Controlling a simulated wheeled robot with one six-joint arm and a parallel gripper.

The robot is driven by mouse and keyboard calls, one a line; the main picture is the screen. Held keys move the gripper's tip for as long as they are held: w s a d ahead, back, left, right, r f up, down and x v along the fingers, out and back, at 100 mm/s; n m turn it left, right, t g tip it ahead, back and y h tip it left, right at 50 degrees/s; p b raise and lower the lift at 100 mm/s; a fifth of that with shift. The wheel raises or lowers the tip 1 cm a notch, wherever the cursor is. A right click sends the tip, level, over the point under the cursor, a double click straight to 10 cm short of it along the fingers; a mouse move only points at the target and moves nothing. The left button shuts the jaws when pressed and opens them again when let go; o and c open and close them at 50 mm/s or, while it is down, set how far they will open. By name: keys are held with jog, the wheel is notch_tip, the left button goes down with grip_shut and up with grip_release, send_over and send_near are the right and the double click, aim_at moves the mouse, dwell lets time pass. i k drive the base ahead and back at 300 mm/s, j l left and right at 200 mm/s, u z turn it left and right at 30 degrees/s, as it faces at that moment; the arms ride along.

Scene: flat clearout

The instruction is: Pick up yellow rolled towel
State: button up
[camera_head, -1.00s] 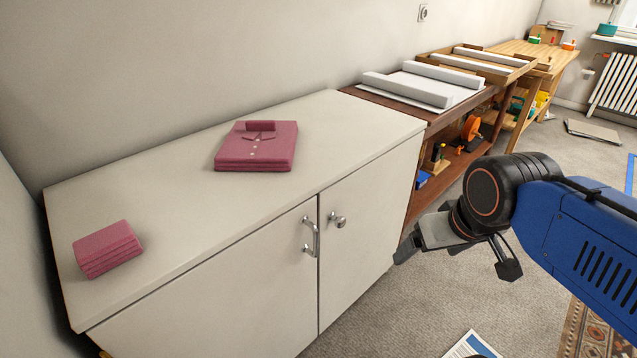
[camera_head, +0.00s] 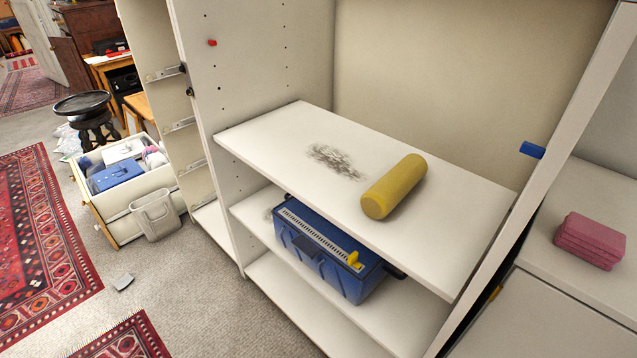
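The yellow rolled towel (camera_head: 395,186) lies on its side on the white upper shelf (camera_head: 460,222) of an open cabinet. It sits right of a dark smudge on the shelf. Nothing touches it from above and it is fully visible. My gripper is out of view now.
A blue toolbox (camera_head: 322,262) stands on the shelf below. The cabinet's left side panel (camera_head: 215,100) and right upright (camera_head: 560,140) bound the opening. A folded pink cloth (camera_head: 590,240) lies on a white cabinet top at right. An open drawer (camera_head: 120,195) and grey bin (camera_head: 156,215) stand at left.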

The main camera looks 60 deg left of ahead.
aim_at(381, 198)
jog(key=u, duration=1.6)
jog(key=j, duration=0.25)
